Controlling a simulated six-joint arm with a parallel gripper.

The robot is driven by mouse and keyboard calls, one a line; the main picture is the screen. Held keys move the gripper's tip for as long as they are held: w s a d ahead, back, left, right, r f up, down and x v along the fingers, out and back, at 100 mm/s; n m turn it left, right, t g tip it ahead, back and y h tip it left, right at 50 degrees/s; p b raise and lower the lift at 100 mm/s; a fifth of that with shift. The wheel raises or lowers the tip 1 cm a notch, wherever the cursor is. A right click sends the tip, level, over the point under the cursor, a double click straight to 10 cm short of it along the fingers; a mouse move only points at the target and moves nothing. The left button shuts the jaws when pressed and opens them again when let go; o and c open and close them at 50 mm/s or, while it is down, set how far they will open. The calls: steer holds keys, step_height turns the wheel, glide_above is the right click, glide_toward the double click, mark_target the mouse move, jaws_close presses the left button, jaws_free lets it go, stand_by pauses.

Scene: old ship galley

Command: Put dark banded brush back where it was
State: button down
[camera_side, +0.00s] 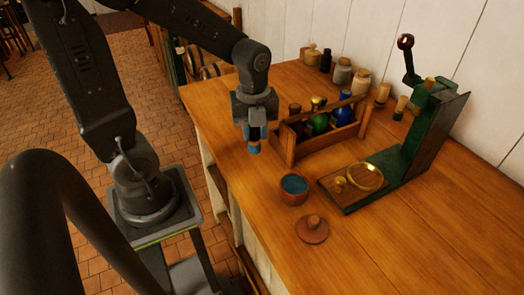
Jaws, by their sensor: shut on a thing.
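My gripper (255,126) points down over the wooden counter, left of the wooden caddy. It is shut on a brush (254,148), whose blue tip shows below the fingers. Most of the brush is hidden by the fingers, so its bands are hard to make out. The tip looks just above the counter; I cannot tell whether it touches. A small brown pot (294,198) with blue contents stands nearer the camera, to the right of my gripper.
The wooden caddy (341,138) holds several bottles. A round brown lid (312,232) lies in front of the pot. A green stand (424,140) with a brass ring (378,187) is at right. Several jars (362,82) line the wall. The front right counter is clear.

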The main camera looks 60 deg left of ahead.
steer(key=shift+w+d+f, duration=0.15)
steer(key=shift+d+f, duration=0.15)
steer(key=shift+f, duration=0.55)
steer(key=shift+w+d+f, duration=0.2)
steer(key=shift+d+f, duration=0.15)
steer(key=shift+f, duration=0.55)
steer(key=shift+w+d+f, duration=0.15)
steer(key=shift+d+f, duration=0.15)
steer(key=shift+f, duration=0.55)
steer(key=shift+f, duration=0.1)
steer(key=c, duration=0.9)
jaws_free()
